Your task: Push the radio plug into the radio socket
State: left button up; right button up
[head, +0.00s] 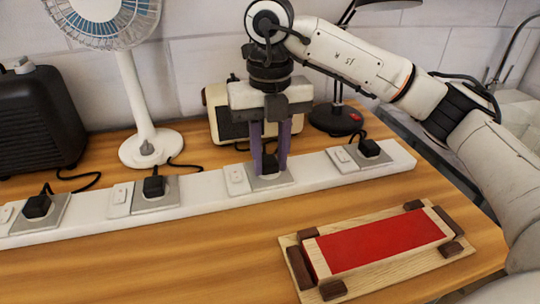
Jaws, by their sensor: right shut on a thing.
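My right gripper (269,158) points straight down over the white power strip, its purple fingers shut on the black radio plug (269,165). The plug is right at the grey radio socket (284,180), the one in front of the cream radio (216,103). The fingers partly cover the plug, and I cannot tell how deep it sits in the socket. The gripper hides much of the radio. My left gripper is not in view.
Other black plugs sit in the power strip (205,205) on both sides. A white fan (133,90), a black appliance (38,118) and a dark lamp base (335,119) stand behind it. A wooden tray with a red top (375,245) lies in front.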

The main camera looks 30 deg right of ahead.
aim_at(270, 163)
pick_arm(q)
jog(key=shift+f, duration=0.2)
pick_arm(e)
jog(key=shift+f, duration=0.3)
jog(key=o, duration=1.2)
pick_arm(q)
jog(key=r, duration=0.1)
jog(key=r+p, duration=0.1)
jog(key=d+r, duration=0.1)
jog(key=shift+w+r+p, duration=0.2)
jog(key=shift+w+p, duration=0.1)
pick_arm(e)
notch_tip(270, 163, up, 10)
jog(key=shift+r, duration=0.2)
jog(key=shift+f, duration=0.1)
